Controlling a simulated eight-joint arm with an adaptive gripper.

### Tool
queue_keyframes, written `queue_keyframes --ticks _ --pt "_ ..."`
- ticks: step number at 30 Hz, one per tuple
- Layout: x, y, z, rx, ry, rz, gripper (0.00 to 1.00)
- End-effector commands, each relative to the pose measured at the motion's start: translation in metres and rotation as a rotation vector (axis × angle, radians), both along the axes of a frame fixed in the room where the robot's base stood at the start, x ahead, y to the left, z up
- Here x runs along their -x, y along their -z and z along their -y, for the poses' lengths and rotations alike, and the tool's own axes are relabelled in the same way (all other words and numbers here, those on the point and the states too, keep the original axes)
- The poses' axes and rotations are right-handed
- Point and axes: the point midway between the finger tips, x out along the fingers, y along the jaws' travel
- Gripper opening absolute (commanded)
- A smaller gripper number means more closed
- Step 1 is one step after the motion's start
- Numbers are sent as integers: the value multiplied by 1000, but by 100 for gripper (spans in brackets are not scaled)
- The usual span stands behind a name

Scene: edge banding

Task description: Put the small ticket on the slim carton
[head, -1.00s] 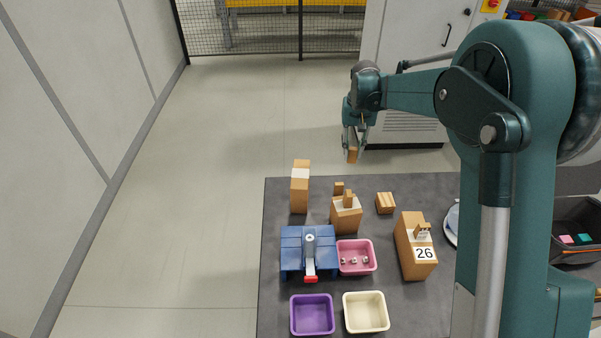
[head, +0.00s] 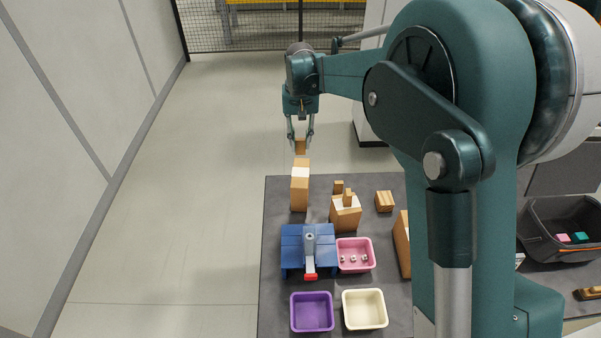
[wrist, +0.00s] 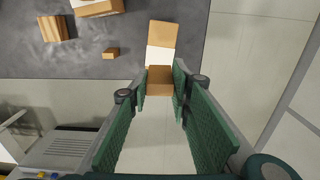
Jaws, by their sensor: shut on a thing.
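My gripper (head: 300,138) is shut on a small brown block, the likely small ticket (head: 300,147), and holds it upright. In the wrist view the ticket (wrist: 160,80) sits between the green finger pads. The slim carton (head: 300,192), tall and brown with a white band across its top, stands at the table's far left corner. The ticket appears just above or behind its far end in the head view. In the wrist view the ticket overlaps the edge of the carton's white band (wrist: 161,56); I cannot tell whether they touch.
A wider carton (head: 345,222) with a small block on top stands to the right, near a striped wooden block (head: 384,201). A blue stand (head: 292,252), pink bin (head: 368,243), purple bin (head: 312,328) and cream bin (head: 365,325) are nearer. My arm partly hides another carton (head: 402,240).

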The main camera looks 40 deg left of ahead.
Motion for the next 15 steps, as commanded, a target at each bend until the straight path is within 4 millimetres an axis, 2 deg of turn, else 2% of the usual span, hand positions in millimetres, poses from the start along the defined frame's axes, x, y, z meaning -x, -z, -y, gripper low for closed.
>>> queue_keyframes --ticks 8,15 --pt "0 6 0 0 0 0 14" --pt "-1 34 0 0 0 0 14"
